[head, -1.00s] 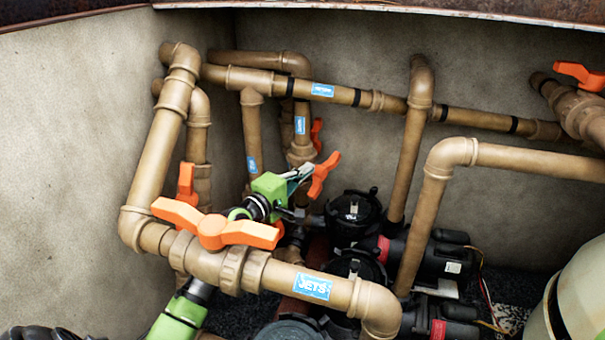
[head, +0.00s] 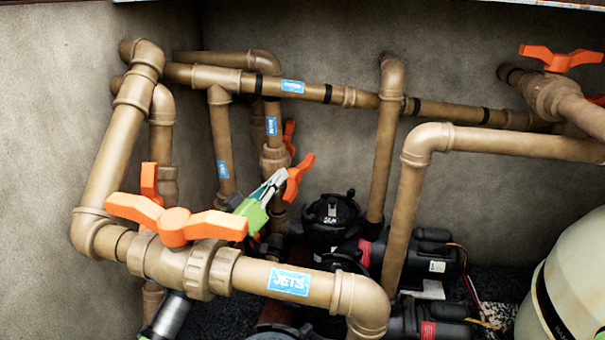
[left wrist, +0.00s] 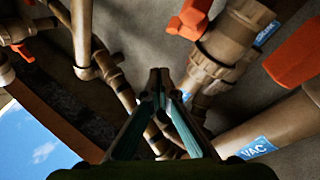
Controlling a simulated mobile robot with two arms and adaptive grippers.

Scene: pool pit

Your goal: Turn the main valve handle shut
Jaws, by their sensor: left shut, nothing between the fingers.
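Several orange valve handles sit on the brown pipes; I cannot tell by a label which is the main one. One handle (head: 560,58) is on the thick pipe at upper right. Another (head: 172,222) is in front, on the pipe labelled JETS. A third (head: 298,178) is on an upright pipe at the back. My left gripper (head: 284,175), green with grey fingers, is shut and empty, its tips beside this back handle; contact is unclear. In the left wrist view the closed fingertips (left wrist: 160,76) point among pipes, with orange handles (left wrist: 190,18) (left wrist: 296,52) above and right. My right gripper is not seen.
The JETS pipe (head: 235,275) crosses in front of my left arm and hides part of it. Black pumps (head: 332,222) stand on the pit floor, and a pale tank (head: 570,285) at lower right. Concrete walls (head: 480,60) close the back and left.

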